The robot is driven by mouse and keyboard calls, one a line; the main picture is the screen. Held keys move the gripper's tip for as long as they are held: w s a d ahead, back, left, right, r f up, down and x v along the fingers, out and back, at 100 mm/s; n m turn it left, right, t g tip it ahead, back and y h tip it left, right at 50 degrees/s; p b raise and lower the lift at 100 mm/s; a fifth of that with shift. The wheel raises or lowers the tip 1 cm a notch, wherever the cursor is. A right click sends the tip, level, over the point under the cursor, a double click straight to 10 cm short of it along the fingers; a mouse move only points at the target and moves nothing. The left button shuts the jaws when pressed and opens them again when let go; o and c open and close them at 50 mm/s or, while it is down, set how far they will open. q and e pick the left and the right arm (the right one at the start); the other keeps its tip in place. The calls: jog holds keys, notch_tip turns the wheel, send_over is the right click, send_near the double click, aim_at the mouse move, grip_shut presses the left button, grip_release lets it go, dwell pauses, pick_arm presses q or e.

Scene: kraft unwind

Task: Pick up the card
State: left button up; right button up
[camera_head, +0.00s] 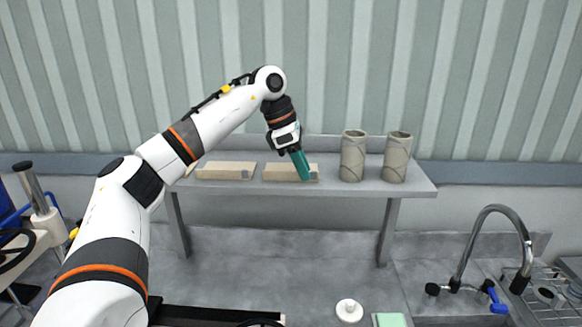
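A teal card (300,166) is a narrow, tilted strip at the tip of my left gripper (289,147). My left gripper reaches in from the left, points down over the grey shelf, and appears shut on the card's upper end. The card's lower end is in front of the right wooden block (280,173). I cannot tell whether it touches the block. My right gripper is not in view.
Another wooden block (225,171) lies left on the shelf (330,187). Two brown paper rolls (353,157) (396,158) stand right. Below are a white round item (349,310), a mint-green item (390,320) and a tap (527,245). Grey counter is clear beneath the shelf.

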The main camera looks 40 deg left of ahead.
pick_arm(q)
jog(key=shift+w+d+f, duration=0.1)
jog(key=shift+f, duration=0.25)
grip_shut()
